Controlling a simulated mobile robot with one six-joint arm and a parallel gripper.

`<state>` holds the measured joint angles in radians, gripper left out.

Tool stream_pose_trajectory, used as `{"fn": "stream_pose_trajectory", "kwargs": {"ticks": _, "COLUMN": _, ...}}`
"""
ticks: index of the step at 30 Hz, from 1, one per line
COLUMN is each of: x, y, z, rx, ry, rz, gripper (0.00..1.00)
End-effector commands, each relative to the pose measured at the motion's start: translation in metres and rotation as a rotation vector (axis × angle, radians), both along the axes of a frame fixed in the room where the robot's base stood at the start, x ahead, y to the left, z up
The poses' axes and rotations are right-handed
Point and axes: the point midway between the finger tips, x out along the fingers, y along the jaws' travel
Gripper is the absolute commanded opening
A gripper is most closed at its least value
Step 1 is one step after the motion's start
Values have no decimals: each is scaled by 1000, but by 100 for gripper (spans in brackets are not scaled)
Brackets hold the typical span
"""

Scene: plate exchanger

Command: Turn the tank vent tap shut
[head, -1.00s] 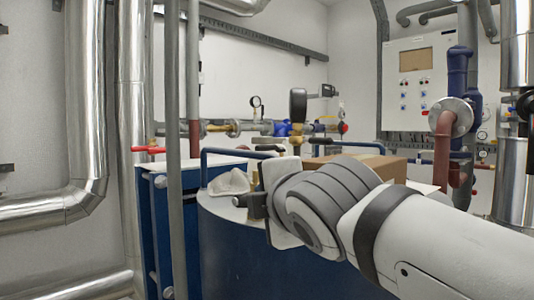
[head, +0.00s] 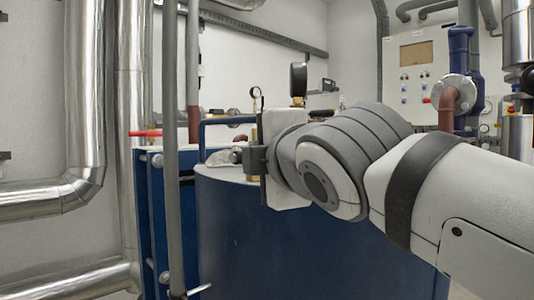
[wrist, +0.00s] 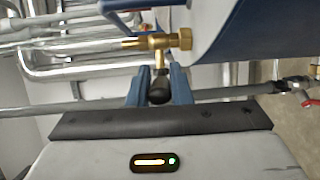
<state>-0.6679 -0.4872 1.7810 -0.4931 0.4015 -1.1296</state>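The vent tap has a brass body (wrist: 158,42) on the blue tank (wrist: 235,35); it shows in the wrist view. Its lever ends in a black grip (wrist: 158,92) that points toward my palm. My gripper (wrist: 159,75) has its two blue fingers on either side of this grip. Any gap between fingers and grip is too small to judge, so I cannot tell whether they press on it. In the head view the tank (head: 300,245) stands at the centre. My own wrist and forearm hide the fingers and most of the tap there.
A grey vertical pipe (head: 172,200) runs close left of the tank. Silver pipes (head: 85,120) line the left wall. A control cabinet (head: 410,70) hangs at the back right.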

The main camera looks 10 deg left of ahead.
Motion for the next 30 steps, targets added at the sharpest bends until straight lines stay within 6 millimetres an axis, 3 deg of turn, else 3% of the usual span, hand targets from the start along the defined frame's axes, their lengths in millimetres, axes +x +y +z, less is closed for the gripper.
{"fn": "stream_pose_trajectory", "kwargs": {"ticks": 2, "x": -3, "y": 1, "z": -1, "rx": 6, "ry": -4, "rz": 8, "gripper": 0}}
{"fn": "stream_pose_trajectory", "kwargs": {"ticks": 3, "x": -2, "y": 2, "z": -1, "rx": 5, "ry": -3, "rz": 8, "gripper": 22}}
{"fn": "stream_pose_trajectory", "kwargs": {"ticks": 10, "x": 0, "y": 1, "z": -1, "rx": 0, "ry": 1, "rz": 4, "gripper": 41}}
{"fn": "stream_pose_trajectory", "kwargs": {"ticks": 20, "x": 1, "y": 1, "z": 8, "rx": -3, "ry": 2, "rz": 1, "gripper": 41}}
{"fn": "stream_pose_trajectory", "kwargs": {"ticks": 30, "x": 1, "y": 1, "z": 74, "rx": 2, "ry": -3, "rz": 2, "gripper": 41}}
